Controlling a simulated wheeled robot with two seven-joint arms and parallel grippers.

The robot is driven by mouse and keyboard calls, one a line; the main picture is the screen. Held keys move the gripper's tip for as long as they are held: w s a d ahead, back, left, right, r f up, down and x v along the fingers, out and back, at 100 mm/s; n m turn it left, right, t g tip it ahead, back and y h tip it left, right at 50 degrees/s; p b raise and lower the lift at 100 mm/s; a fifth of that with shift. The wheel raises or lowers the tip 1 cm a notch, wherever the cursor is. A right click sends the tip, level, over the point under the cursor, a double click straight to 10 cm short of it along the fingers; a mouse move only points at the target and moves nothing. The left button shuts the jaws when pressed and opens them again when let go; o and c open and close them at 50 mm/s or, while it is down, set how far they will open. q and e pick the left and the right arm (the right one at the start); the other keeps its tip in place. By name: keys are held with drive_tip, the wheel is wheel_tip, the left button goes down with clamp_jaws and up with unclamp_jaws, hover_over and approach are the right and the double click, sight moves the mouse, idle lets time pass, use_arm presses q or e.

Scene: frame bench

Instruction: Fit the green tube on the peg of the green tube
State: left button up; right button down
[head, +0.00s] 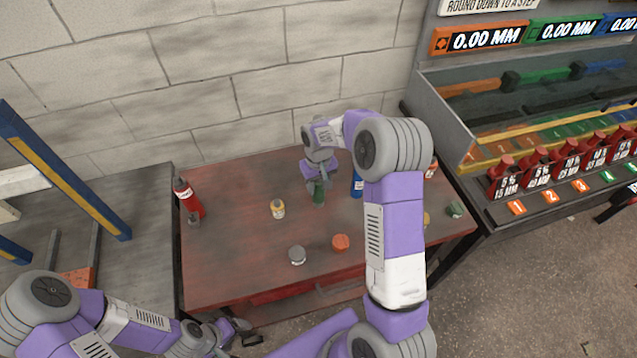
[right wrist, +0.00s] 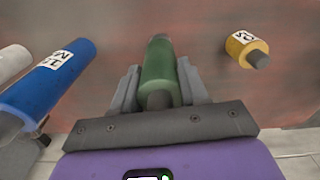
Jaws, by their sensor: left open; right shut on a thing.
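The green tube (head: 319,193) is upright on the red-brown bench, near its back middle. My right gripper (head: 317,177) is above it and shut on it. In the right wrist view the green tube (right wrist: 158,72) lies between the two grey fingers, with a grey end showing towards the camera. Whether that grey end is a peg through the tube or part of it, I cannot tell. The tube's foot is hard to make out, so contact with the bench is unclear. My left gripper (head: 245,334) is open and empty, low in front of the bench.
A blue tube (head: 357,184) stands close beside the green one; a yellow tube (head: 278,209) stands on the other side. A red bottle (head: 187,196), a grey round piece (head: 297,255), an orange piece (head: 341,242) and a green piece (head: 455,209) are on the bench (head: 235,260).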

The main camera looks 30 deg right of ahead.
drive_tip(key=shift+f+b, duration=0.8)
drive_tip(key=shift+f, duration=0.45)
drive_tip(key=c, duration=0.5)
unclamp_jaws()
drive_tip(key=shift+r+p, duration=0.75)
drive_tip(key=shift+r, duration=3)
